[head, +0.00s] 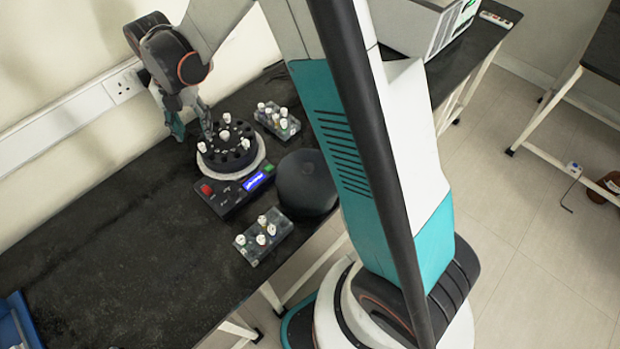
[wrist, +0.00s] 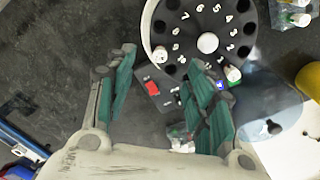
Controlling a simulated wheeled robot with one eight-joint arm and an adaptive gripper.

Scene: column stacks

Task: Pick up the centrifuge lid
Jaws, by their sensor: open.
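The centrifuge lid (head: 306,183) is a dark round dome on the bench's front edge, right of the centrifuge in the head view. In the wrist view, a smoky, see-through round shape with a dark knob, which looks like the lid (wrist: 262,108), lies right of my fingers. The centrifuge (head: 232,165) is uncovered, its black numbered rotor holding a few white-capped tubes; the rotor (wrist: 190,40) also shows in the wrist view. My gripper (head: 190,122) is open and empty at the rotor's far left side, apart from the lid. Its spread fingers (wrist: 163,95) show in the wrist view.
One tube rack (head: 277,121) stands behind the centrifuge and another (head: 263,238) in front, near the lid. A blue tray (head: 18,325) is at lower left. A wall trunking (head: 70,115) runs behind the bench. The bench's left part is clear.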

